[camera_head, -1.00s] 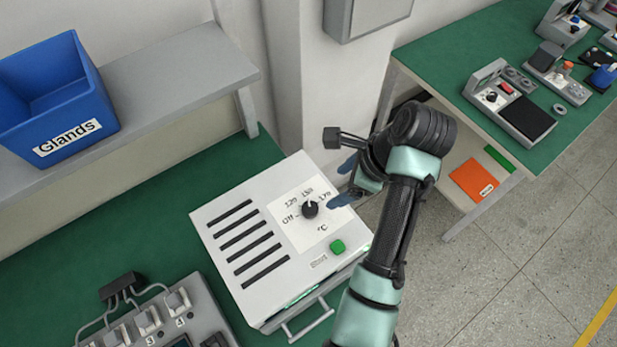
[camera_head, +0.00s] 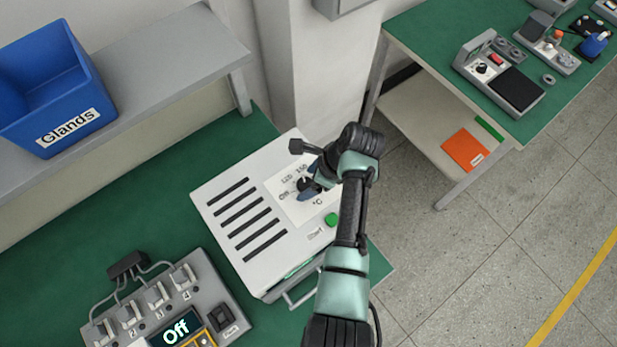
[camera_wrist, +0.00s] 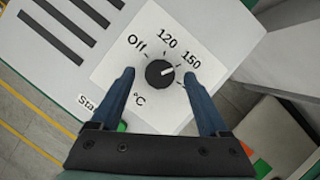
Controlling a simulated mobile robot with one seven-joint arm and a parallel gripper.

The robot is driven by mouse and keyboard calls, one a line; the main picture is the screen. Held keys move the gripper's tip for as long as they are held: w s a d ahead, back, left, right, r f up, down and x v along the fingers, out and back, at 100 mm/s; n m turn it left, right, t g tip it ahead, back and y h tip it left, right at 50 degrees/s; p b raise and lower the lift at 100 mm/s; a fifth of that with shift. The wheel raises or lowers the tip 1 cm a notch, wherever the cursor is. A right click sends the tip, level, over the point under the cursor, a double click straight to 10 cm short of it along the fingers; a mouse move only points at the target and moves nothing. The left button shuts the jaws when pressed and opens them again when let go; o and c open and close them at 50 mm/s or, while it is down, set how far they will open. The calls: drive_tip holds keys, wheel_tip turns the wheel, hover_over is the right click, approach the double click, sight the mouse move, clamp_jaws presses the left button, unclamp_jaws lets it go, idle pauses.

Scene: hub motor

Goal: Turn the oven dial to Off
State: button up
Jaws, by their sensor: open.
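The oven (camera_head: 215,205) is a white box with dark vent slots on the green bench. Its black dial (camera_wrist: 160,73) sits on a white panel marked Off, 120, 150 and °C. The dial's white mark points roughly toward 150, away from Off. My gripper (camera_wrist: 159,71) is open, with one blue finger on each side of the dial and a visible gap on both sides. How far the fingertips are above the panel is hard to tell. In the head view my gripper (camera_head: 308,188) partly hides the dial and the panel's right side.
A green Start button (camera_head: 331,220) is on the oven near my arm. A grey unit with switches and a display reading Off (camera_head: 176,331) stands at the lower left. A shelf with a blue Glands bin (camera_head: 50,90) is above left. Another green bench (camera_head: 425,40) is at right.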

drive_tip(key=shift+a+f, duration=0.15)
drive_tip(key=shift+f, duration=0.05)
clamp_jaws()
idle(0.4)
